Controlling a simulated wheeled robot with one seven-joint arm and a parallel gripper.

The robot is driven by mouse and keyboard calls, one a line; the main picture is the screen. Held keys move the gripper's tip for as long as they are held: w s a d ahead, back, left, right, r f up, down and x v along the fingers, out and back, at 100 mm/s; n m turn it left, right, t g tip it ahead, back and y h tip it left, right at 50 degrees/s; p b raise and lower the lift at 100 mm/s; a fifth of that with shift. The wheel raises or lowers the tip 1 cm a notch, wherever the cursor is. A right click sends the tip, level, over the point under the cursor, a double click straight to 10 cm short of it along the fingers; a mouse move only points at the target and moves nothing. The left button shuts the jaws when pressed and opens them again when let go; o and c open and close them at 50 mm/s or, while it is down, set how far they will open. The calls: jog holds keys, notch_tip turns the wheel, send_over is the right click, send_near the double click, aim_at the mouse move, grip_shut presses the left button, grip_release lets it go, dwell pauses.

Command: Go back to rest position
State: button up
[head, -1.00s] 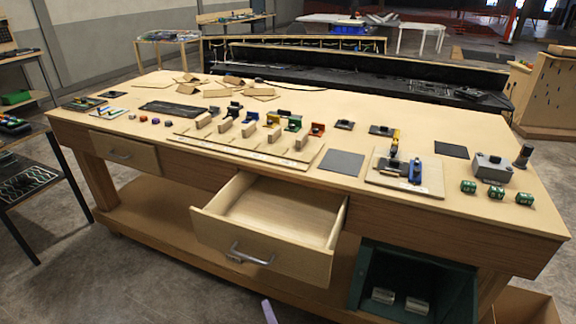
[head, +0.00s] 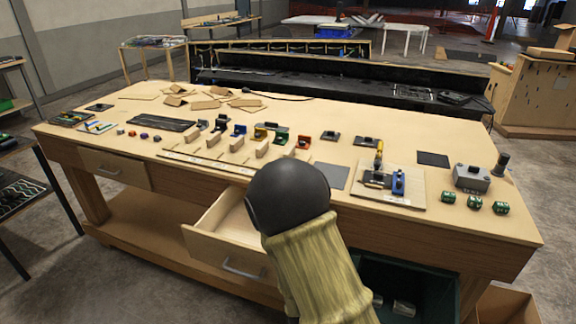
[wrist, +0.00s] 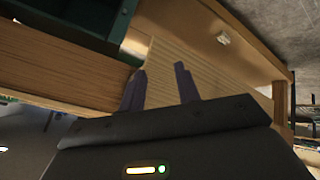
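My arm, with a dark rounded joint and a yellowish sleeve, rises in the head view in front of the bench and hides part of the open middle drawer (head: 215,235). My gripper (wrist: 160,84) shows only in the wrist view, since the head view does not show its fingers. Its two purple-grey fingers stand apart with nothing between them. Behind them are wooden boards of the bench, seen at a tilt. The fingers appear clear of the wood, but I cannot tell the exact distance.
The left drawer (head: 115,167) is shut. A dark green compartment (head: 425,280) is under the right side.

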jog(key=s+d+r+m+g+p, duration=0.2)
jog(key=s+d+r, duration=0.2)
jog(key=r, duration=0.5)
jog(key=s+d+r+m+g+y+p, duration=0.1)
jog(key=s+d+r, duration=0.4)
jog(key=r, duration=0.5)
jog(key=shift+s+d+r+m+g+p, duration=0.25)
jog(key=shift+s+m+g+p, duration=0.3)
jog(key=shift+m+g+p, duration=0.5)
jog(key=shift+s, duration=0.1)
